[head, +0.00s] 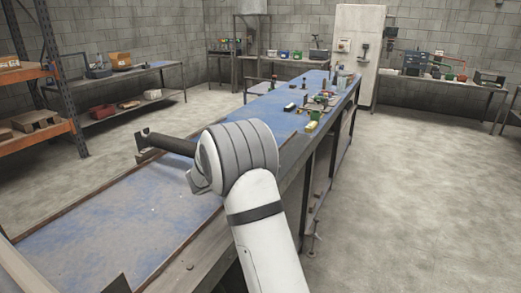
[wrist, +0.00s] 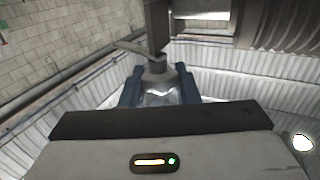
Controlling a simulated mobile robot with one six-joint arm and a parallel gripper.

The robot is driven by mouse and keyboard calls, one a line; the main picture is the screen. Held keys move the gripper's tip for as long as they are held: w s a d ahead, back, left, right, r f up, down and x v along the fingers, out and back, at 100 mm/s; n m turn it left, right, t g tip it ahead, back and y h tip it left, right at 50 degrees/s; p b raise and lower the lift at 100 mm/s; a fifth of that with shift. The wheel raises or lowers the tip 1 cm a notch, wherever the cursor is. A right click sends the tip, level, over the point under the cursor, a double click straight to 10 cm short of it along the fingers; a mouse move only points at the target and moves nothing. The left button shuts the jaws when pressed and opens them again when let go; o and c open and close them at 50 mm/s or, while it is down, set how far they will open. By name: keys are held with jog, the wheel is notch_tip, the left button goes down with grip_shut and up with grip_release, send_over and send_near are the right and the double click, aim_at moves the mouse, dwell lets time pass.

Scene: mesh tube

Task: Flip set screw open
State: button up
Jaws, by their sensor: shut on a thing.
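In the wrist view my gripper (wrist: 158,92) shows two blue fingers past the dark bar of its body. They are shut on a small grey metal piece, which I take to be the set screw (wrist: 154,68). A flat light-grey lever (wrist: 134,49) reaches from its top to the left. A dark upright bar (wrist: 157,24) stands just behind it. In the head view a dark rod with a bracket end (head: 147,142) sticks out left of my arm. My fingers and the set screw are hidden there.
A ribbed grey cylinder (wrist: 284,24) is close at the upper right of the wrist view. The long blue bench (head: 105,232) is bare at its near end. Small tools and parts (head: 318,105) lie at its far end. An orange rack (head: 38,100) stands at left.

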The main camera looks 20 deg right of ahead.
jog(key=shift+w+r+m+g+p, duration=0.1)
jog(key=shift+m+g+p, duration=0.5)
jog(key=shift+m+g, duration=0.6)
jog(key=shift+r+m+g+p, duration=0.1)
jog(key=shift+m+g+p, duration=0.55)
jog(key=shift+g, duration=1.05)
jog(key=shift+m+g, duration=0.25)
jog(key=shift+g, duration=0.15)
jog(key=o, duration=1)
jog(key=shift+f, duration=0.15)
jog(key=shift+c, duration=0.2)
jog(key=w+a+b, duration=0.1)
jog(key=a, duration=0.6)
jog(key=shift+a, duration=0.4)
jog(key=shift+w, duration=0.1)
